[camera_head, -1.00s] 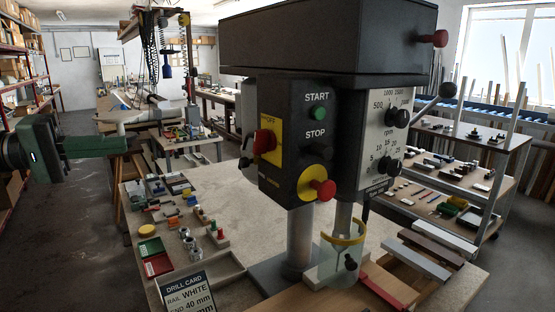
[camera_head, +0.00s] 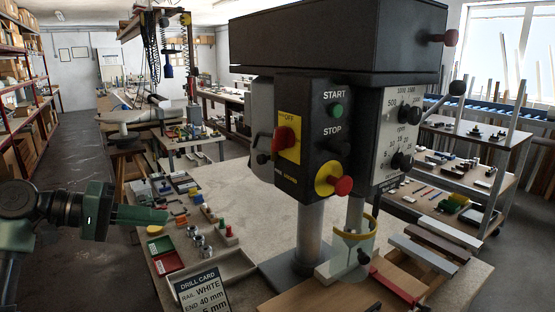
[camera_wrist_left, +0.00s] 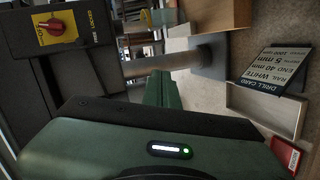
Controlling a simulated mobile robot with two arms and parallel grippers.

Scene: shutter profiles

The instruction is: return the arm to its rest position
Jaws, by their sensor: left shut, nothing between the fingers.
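My left gripper (camera_head: 164,215) is green and comes in from the left in the head view, beside the near left part of the workbench. Its fingers are closed together with nothing between them. In the left wrist view the closed fingers (camera_wrist_left: 162,88) point toward the drill column and touch nothing that I can see. The drill press (camera_head: 335,45), with its red and yellow switches, stands to the right of the gripper, clear of it. My right gripper is not in either view.
The workbench (camera_head: 260,195) holds a drill card (camera_head: 203,290), a shallow tray (camera_head: 240,265), red and green bins (camera_head: 165,258) and small parts near the gripper. A stool (camera_head: 125,142) stands behind the gripper. The floor (camera_head: 70,155) at left is open.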

